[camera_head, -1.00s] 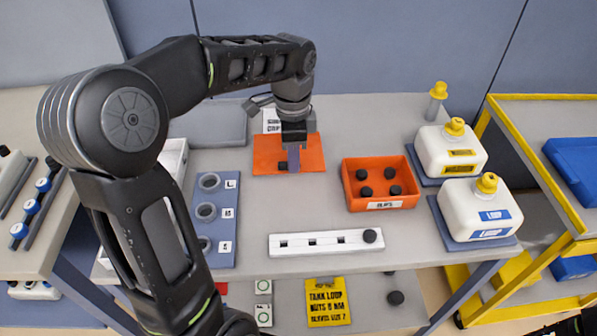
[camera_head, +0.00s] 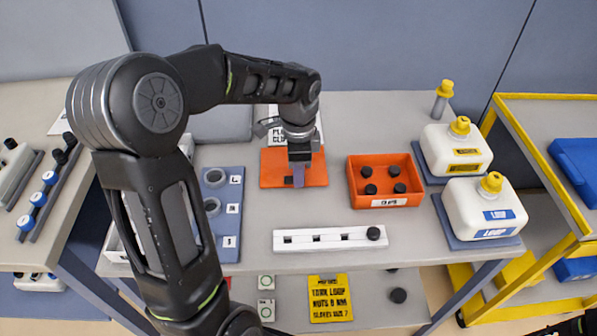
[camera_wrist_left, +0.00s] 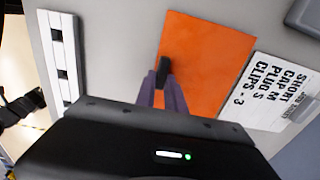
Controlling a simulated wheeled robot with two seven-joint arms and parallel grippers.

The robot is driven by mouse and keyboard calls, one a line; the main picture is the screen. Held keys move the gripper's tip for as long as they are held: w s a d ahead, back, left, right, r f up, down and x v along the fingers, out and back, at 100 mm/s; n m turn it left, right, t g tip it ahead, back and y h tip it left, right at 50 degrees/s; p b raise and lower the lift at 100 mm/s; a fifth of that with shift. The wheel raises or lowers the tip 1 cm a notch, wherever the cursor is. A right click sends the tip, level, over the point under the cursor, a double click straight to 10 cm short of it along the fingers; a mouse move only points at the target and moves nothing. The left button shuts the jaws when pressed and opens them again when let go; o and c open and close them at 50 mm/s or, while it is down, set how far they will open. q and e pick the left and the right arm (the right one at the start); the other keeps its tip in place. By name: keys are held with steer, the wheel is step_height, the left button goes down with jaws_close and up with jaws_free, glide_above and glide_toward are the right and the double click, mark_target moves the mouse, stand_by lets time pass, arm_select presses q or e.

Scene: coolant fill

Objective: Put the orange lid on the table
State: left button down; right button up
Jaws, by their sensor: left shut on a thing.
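The orange lid (camera_head: 312,171) is a flat orange plate with a small black knob (camera_head: 288,181). It is at the back middle of the grey table (camera_head: 340,113), left of the orange bin. My left gripper (camera_head: 298,178) points down at the lid, its purple fingers shut on the black knob. In the left wrist view the knob (camera_wrist_left: 164,70) sits between the fingertips, with the orange lid (camera_wrist_left: 207,60) spread beyond it. I cannot tell whether the lid touches the table.
An orange bin (camera_head: 356,198) with several black pieces stands right of the lid. A white slotted rail (camera_head: 318,240) lies in front. A blue holder (camera_head: 219,247) with rings is at left, white bottles (camera_head: 482,208) at right. A printed card (camera_wrist_left: 283,92) lies behind the lid.

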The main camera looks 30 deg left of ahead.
arm_select(q)
steer(key=shift+f, duration=0.15)
steer(key=c, duration=1.4)
jaws_free()
step_height(320, 180, up, 12)
steer(key=shift+r, duration=0.2)
